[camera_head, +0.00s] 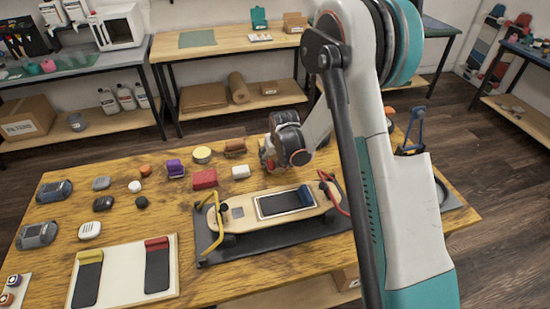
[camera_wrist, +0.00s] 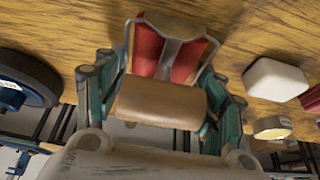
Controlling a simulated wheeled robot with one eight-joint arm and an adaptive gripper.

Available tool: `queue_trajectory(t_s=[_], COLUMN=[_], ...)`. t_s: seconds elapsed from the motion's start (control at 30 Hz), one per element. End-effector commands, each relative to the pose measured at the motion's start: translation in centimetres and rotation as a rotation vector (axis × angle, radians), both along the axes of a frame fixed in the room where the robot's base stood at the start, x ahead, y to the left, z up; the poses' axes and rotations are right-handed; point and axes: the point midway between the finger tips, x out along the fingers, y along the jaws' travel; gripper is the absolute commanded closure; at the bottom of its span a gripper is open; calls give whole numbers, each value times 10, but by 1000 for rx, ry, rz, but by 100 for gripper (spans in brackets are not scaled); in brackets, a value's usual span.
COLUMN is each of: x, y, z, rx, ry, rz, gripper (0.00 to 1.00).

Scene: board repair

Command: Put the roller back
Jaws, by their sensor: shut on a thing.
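My gripper (camera_wrist: 168,65) is shut on the roller, whose tan-brown cylinder (camera_wrist: 160,102) lies crosswise between the teal finger links in the wrist view. Red surfaces and a grey forked part show just beyond the cylinder; I cannot tell which belong to the roller. In the head view my gripper (camera_head: 268,158) is low over the back middle of the wooden table, partly hidden by my arm, and the roller cannot be made out clearly. Whether it touches the table is unclear.
A skateboard deck (camera_head: 240,215) lies on a dark mat in front of my gripper. A white block (camera_head: 241,171), red block (camera_head: 204,179), brown item (camera_head: 235,148) and yellow-topped tin (camera_head: 202,154) stand left of it. A white panel (camera_head: 122,270) lies at front left.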

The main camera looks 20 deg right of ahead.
Motion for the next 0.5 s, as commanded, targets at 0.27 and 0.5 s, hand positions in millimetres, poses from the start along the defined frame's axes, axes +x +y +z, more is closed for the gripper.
queue_trajectory(t_s=[0.27,0.5], x=[-2,-1], y=[0,0], z=[-9,-8], rx=[0,0], ry=[5,5], rz=[0,0], gripper=[74,16])
